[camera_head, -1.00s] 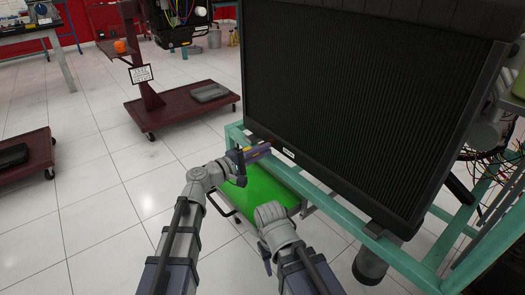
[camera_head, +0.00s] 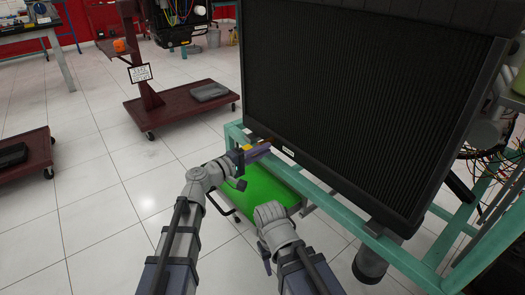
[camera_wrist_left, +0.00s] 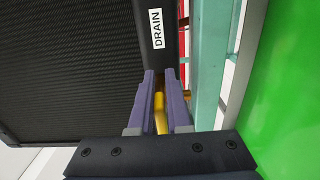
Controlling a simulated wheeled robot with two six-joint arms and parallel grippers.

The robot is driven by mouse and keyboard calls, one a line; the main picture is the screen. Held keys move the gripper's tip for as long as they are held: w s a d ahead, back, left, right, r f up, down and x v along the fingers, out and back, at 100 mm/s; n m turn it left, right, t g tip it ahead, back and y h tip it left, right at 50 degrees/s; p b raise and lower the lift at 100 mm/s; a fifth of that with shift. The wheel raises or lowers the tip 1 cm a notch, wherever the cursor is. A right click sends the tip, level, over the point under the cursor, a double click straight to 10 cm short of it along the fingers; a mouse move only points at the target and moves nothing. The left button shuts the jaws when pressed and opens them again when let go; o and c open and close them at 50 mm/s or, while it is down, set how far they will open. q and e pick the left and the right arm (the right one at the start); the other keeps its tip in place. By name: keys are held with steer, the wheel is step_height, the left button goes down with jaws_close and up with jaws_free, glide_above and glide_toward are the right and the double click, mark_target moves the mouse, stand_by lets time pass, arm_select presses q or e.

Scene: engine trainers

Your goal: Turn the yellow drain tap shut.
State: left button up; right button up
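The yellow drain tap (camera_wrist_left: 160,112) shows in the left wrist view, between the two purple-grey fingers of my left gripper (camera_wrist_left: 161,100). The fingers stand close on either side of it and appear shut on it. A white DRAIN label (camera_wrist_left: 156,28) is on the black radiator frame just beyond the fingertips. In the head view my left gripper (camera_head: 259,150) reaches the lower left corner of the radiator (camera_head: 350,100). The fingers largely hide the tap there. My right arm's wrist is low in the middle of the head view; its gripper is not visible.
The radiator is on a teal frame (camera_head: 345,210) with a green panel (camera_head: 268,186) low beneath it. A dark red wheeled stand (camera_head: 170,110) is to the left. A dark cylinder (camera_head: 369,265) stands under the frame. The tiled floor at left is mostly clear.

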arm_select(q)
steer(key=o, duration=0.4)
steer(key=v, duration=0.7)
steer(key=shift+s+a, duration=0.25)
steer(key=shift+a, duration=0.05)
